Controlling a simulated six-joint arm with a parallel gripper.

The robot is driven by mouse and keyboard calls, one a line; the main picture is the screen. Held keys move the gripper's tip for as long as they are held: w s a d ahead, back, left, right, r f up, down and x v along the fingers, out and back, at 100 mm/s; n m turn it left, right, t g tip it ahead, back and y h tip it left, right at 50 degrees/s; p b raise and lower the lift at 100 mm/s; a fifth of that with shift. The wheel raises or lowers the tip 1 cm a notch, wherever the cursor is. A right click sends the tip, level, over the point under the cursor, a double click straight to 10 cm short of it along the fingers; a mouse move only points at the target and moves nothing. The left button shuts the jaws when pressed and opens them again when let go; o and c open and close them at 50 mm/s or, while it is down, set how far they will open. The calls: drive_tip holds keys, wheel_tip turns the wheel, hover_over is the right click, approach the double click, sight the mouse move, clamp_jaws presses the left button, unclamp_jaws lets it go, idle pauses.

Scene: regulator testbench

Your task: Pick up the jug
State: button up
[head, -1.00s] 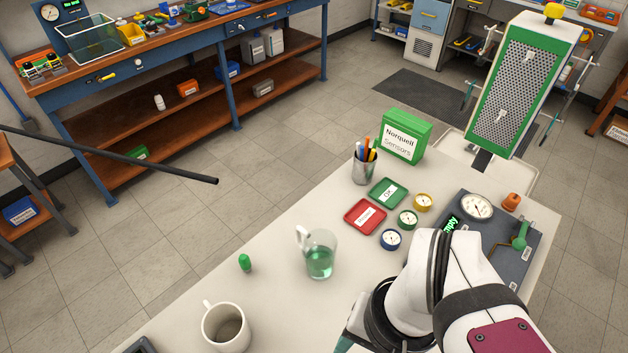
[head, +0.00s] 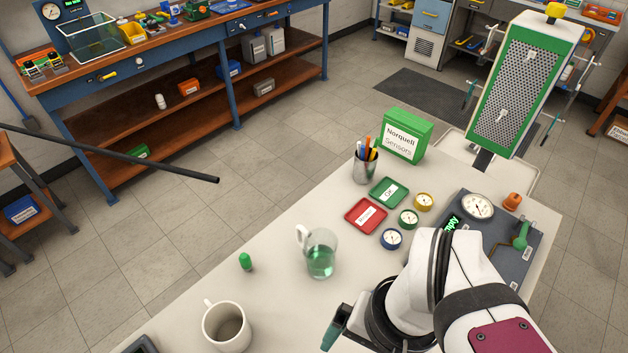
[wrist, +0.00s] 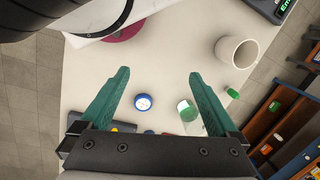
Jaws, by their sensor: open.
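The jug (head: 320,257) is clear glass with green liquid at its bottom. It stands upright on the pale bench, its handle towards the upper left. In the wrist view the jug (wrist: 188,112) is beside the right finger, which hides part of it. My gripper (wrist: 158,73) has two teal fingers spread wide, with nothing held between them. In the head view only a teal finger part shows, low in the picture, below and apart from the jug; my arm hides the rest.
A white mug (head: 227,327) and a small green object (head: 246,262) stand left of the jug. A blue gauge (head: 391,239), red tray (head: 366,215), green tray (head: 389,192) and pen cup (head: 365,168) are to its right and behind. The bench edge runs along the left.

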drive_tip(key=w+a+r+m, duration=0.1)
drive_tip(key=w+r+m, duration=0.15)
drive_tip(key=w, duration=1.05)
drive_tip(key=m+h, duration=0.2)
drive_tip(key=m, duration=0.1)
hover_over(314, 249)
drive_tip(key=a, duration=0.1)
wheel_tip(314, 249, down, 5)
drive_tip(key=f, duration=0.1)
drive_tip(key=w+a, duration=0.1)
drive_tip(key=f+m, duration=0.1)
drive_tip(key=shift+w+a+f, duration=0.2)
drive_tip(key=shift+w+f, duration=0.05)
drive_tip(key=shift+f, duration=0.1)
drive_tip(key=f, duration=1.4)
drive_tip(key=shift+s+f, duration=0.25)
clamp_jaws()
